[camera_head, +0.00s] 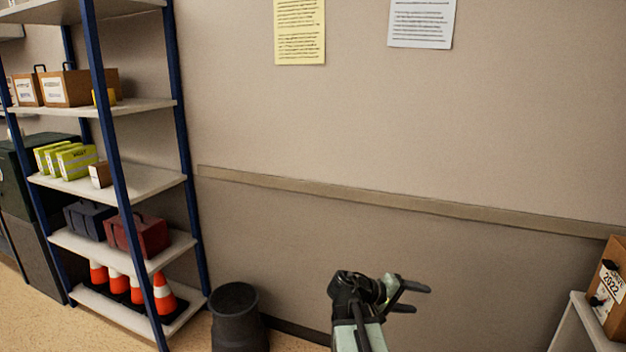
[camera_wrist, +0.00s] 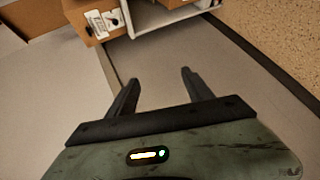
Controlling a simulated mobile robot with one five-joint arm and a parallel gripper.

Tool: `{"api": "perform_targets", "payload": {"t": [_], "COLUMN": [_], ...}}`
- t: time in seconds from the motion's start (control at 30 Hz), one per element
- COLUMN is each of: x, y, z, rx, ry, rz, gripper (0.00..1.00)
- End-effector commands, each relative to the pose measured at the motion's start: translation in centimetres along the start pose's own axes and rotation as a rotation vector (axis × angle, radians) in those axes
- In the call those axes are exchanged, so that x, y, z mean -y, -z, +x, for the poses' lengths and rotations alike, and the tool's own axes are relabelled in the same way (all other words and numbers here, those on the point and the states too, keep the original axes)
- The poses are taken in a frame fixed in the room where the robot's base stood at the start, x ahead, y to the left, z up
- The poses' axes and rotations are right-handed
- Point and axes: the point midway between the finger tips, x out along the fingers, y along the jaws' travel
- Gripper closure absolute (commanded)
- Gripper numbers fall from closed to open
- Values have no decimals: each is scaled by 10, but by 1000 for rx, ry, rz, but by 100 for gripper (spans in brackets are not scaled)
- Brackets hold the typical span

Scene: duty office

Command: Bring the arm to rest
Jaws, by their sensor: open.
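My gripper (camera_head: 420,298) is at the lower middle of the head view, at the end of my raised arm. Its two dark fingers point to the right and stand apart with nothing between them. In the wrist view my gripper (camera_wrist: 158,88) is also open and empty, with bare wall behind the fingers. It touches nothing that I can see. The lower part of my arm is cut off by the bottom edge of the head view.
A blue-post shelf rack (camera_head: 112,110) with boxes and orange cones (camera_head: 163,294) stands left. A dark bin (camera_head: 238,316) is on the floor beside it. A cardboard box (camera_head: 606,285) sits on a white shelf (camera_head: 583,326) at far right. Plain wall lies between.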

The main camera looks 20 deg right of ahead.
Motion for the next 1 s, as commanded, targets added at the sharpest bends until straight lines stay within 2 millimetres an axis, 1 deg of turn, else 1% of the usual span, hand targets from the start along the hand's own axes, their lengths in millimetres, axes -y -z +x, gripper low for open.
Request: {"api": "perform_targets", "payload": {"t": [0.03,0.07,0.1,0.13,0.17,0.2,0.27,0.3,0.43,0.5,0.57,0.6,0.67,0.7,0.73,0.97,1.0], "x": [31,50,76,95,114,137,169,188,236,257,271,279,289,291,272,210,197], "y": [11,16,20,22,23,23,18,15,-4,-16,-28,-36,-46,-53,-50,-43,-42], "z": [-31,-48,-72,-90,-108,-132,-165,-184,-239,-264,-282,-295,-314,-327,-333,-358,-364], "rx": [-44,-65,-89,-106,-122,-138,-153,-160,-158,-141,-113,-95,-66,-43,-47,-49,-49], "ry": [75,126,197,250,305,377,480,546,743,851,958,1026,1126,1180,1171,1165,1165], "rz": [-14,-23,-35,-47,-59,-76,-102,-119,-168,-190,-202,-210,-225,-242,-239,-236,-236], "gripper": [40,40,40,40,40,40,40,40,40,40,40,40,40,40,40,40,40]}}
